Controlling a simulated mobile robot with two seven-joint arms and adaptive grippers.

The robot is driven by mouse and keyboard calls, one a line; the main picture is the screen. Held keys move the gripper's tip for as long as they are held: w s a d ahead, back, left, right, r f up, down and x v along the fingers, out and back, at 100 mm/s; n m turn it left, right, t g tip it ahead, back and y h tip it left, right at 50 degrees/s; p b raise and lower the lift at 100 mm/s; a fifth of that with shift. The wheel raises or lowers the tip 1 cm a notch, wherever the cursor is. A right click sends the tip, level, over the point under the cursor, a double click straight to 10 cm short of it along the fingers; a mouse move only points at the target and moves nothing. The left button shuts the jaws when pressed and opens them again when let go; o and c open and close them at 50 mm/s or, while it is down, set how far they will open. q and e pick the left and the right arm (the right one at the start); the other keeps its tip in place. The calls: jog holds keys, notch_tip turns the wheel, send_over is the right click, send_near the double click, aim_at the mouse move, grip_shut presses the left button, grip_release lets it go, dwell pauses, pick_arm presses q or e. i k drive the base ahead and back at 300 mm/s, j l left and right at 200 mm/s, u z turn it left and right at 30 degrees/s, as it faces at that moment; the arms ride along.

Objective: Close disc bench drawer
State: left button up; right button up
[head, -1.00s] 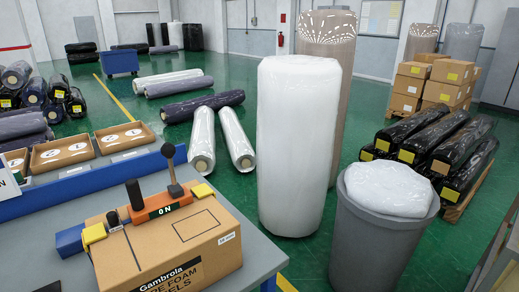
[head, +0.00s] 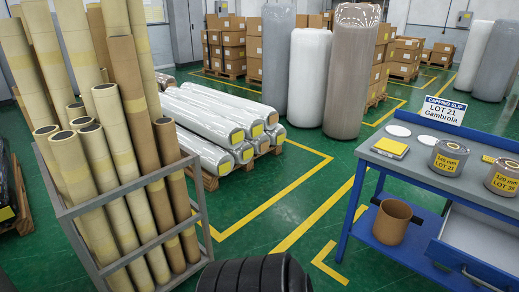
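The disc bench (head: 455,172) stands at the right, with a grey top and a blue frame. Its drawer (head: 484,237) is pulled out toward me at the lower right, cut off by the picture edge. The drawer's pale inside shows behind its blue front (head: 468,260), which has a grey handle (head: 478,279). On the bench top are labelled discs (head: 448,157), (head: 503,178), pale flat discs and a "LOT 21 Gambrola" sign (head: 441,111). Neither of my grippers is in view.
A grey crate of upright cardboard tubes (head: 134,205) stands at the left. A brown tub (head: 391,222) sits on the bench's lower shelf. Wrapped rolls (head: 205,113) lie on a pallet behind.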

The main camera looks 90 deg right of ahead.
aim_at(482, 248)
jog(key=z, duration=4.6)
